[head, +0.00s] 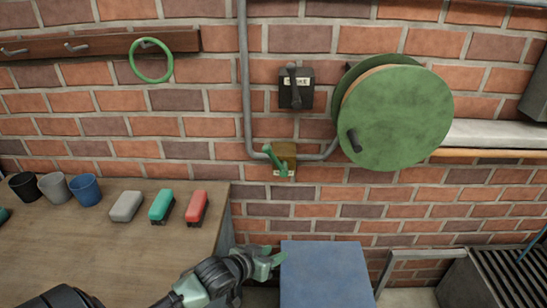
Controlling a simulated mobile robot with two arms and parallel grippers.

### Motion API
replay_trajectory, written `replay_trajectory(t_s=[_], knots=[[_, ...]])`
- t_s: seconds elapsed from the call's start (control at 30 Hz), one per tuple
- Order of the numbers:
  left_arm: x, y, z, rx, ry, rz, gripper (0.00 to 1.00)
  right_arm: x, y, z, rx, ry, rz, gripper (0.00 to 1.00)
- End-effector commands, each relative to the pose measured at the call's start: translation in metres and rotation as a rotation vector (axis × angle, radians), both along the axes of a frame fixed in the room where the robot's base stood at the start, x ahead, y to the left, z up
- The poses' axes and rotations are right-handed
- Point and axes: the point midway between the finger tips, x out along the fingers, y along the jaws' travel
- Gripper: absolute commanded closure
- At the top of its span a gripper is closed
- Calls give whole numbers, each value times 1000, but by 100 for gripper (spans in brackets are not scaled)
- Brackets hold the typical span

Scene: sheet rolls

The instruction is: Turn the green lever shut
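The green lever (276,160) is on a small brass-coloured plate (287,150) on the brick wall, at the low bend of a grey pipe. It slants from upper left to lower right, and a small pale label sits below it. My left gripper (271,259) is below the lever, above the gap between the wooden bench and a blue box. It is apart from the lever. Its pale green fingers look spread with nothing between them. My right gripper is not in view.
A large green reel (397,118) with a dark handle juts out right of the lever. A black switch box (296,88) is above it. The blue box (325,275) stands below. The wooden bench (100,245) holds cups and several small coloured blocks.

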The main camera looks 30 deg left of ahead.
Motion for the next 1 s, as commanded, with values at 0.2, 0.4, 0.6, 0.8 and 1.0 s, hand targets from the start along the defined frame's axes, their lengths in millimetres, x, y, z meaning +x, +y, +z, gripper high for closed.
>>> replay_trajectory(t_s=[0.2,0.4,0.6,0.8,1.0], knots=[[57,50,67,-118,-229,37,62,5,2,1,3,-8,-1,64],[95,102,137,-233,-435,55,62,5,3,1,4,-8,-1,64],[109,127,176,-296,-539,55,62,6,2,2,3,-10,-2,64],[129,125,178,-299,-545,55,62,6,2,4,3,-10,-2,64],[156,122,178,-298,-544,55,62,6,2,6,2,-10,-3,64]])
